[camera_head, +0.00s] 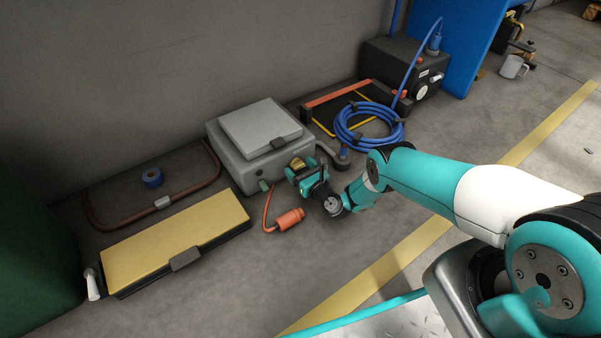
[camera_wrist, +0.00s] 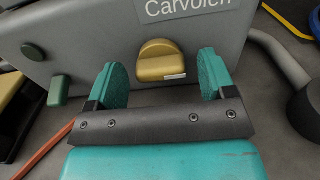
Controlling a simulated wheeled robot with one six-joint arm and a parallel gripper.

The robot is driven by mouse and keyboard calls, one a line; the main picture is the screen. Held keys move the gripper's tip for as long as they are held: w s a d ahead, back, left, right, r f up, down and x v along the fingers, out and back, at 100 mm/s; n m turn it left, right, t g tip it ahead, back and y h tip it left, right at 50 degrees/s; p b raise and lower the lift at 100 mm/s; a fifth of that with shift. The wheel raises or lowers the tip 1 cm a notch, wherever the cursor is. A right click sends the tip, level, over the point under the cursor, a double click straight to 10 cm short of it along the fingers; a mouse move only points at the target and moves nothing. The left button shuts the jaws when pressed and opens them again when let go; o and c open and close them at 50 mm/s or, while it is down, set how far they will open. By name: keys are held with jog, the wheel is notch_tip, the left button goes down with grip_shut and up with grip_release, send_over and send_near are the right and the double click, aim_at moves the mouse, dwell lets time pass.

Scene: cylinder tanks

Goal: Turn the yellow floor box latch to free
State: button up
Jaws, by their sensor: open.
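In the head view the knob (camera_head: 297,163) shows small on the front of the grey box (camera_head: 240,165), partly behind my gripper. My gripper (camera_wrist: 162,76) is open, its two teal fingers pointing at the box, one on each side of the knob in the picture with a gap to each. In the head view my gripper (camera_head: 303,172) is close to the box front.
A yellow-topped case (camera_head: 175,240) lies at the left, with blue tape (camera_head: 152,177) behind it. An orange connector (camera_head: 290,219) on a cord lies in front of the grey box. Coiled blue hose (camera_head: 368,125) lies to the right.

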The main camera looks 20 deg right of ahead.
jog(key=shift+w, duration=0.1)
jog(key=c, duration=0.9)
jog(key=shift+c, duration=0.2)
jog(key=shift+n, duration=0.4)
jog(key=n, duration=0.8)
jog(key=n+p, duration=0.1)
jog(key=n, duration=0.3)
jog(key=shift+n, duration=0.4)
jog(key=n+p, duration=0.1)
jog(key=n, duration=0.3)
jog(key=shift+n, duration=0.3)
